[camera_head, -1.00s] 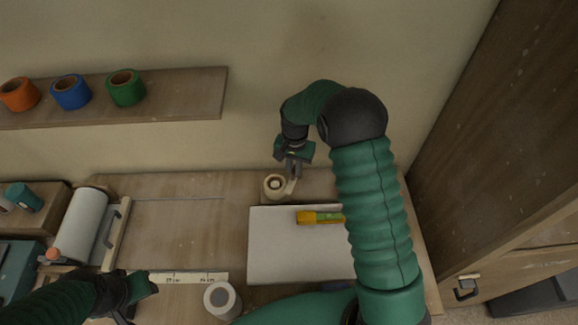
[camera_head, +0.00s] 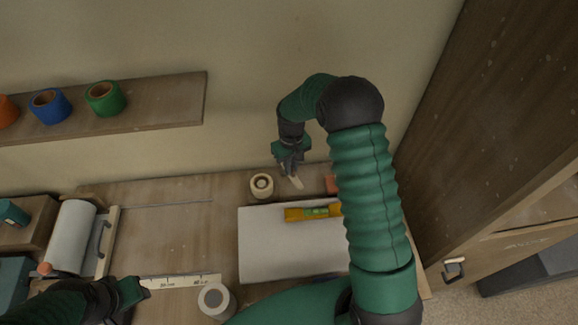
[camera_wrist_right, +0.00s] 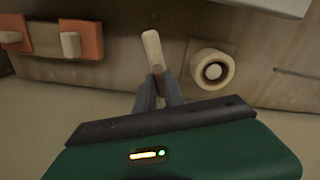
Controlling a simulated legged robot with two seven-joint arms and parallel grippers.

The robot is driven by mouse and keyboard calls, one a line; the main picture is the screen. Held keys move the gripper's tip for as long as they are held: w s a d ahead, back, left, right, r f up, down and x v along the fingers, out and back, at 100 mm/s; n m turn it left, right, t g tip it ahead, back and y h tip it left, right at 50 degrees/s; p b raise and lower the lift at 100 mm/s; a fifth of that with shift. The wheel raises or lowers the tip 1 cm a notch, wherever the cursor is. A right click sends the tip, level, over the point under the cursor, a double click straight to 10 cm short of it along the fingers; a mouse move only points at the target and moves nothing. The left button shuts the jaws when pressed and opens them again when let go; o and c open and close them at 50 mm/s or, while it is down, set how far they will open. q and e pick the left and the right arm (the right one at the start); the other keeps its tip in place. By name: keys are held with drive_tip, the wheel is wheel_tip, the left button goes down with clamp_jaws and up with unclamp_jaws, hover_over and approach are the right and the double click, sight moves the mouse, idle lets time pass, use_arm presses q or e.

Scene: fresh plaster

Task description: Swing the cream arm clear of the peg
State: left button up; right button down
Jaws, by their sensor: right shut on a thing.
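The cream arm (camera_head: 297,183) is a short pale bar on the wooden bench's back part. It also shows in the right wrist view (camera_wrist_right: 151,48), pointing away from my fingers. My right gripper (camera_head: 289,170) is shut on its near end; its fingers (camera_wrist_right: 159,86) hide that end. A cream roll (camera_head: 262,185) stands beside the arm with a visible gap. In the right wrist view the roll (camera_wrist_right: 212,69) has a pale round post in its centre, which looks like the peg. My left gripper (camera_head: 136,292) is low at left; its jaws are unclear.
A yellow level (camera_head: 308,212) lies on a white board (camera_head: 270,254). Orange blocks with pale pieces (camera_wrist_right: 80,42) stand on the arm's other side. A grey-white roll (camera_head: 216,300) and a ruler strip (camera_head: 180,281) are in front. A shelf (camera_head: 160,104) holds coloured tape rolls.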

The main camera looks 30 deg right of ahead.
drive_tip(key=shift+w+d+r, duration=0.1)
drive_tip(key=shift+w+r, duration=0.1)
drive_tip(key=shift+w, duration=0.1)
drive_tip(key=c, duration=1.6)
unclamp_jaws()
drive_tip(key=shift+f, duration=0.1)
drive_tip(key=shift+o, duration=0.8)
drive_tip(key=shift+f, duration=0.15)
drive_tip(key=shift+r, duration=0.25)
wheel_tip(320, 180, up, 16)
drive_tip(key=b, duration=0.1)
drive_tip(key=shift+b, duration=0.35)
drive_tip(key=shift+d+r, duration=0.1)
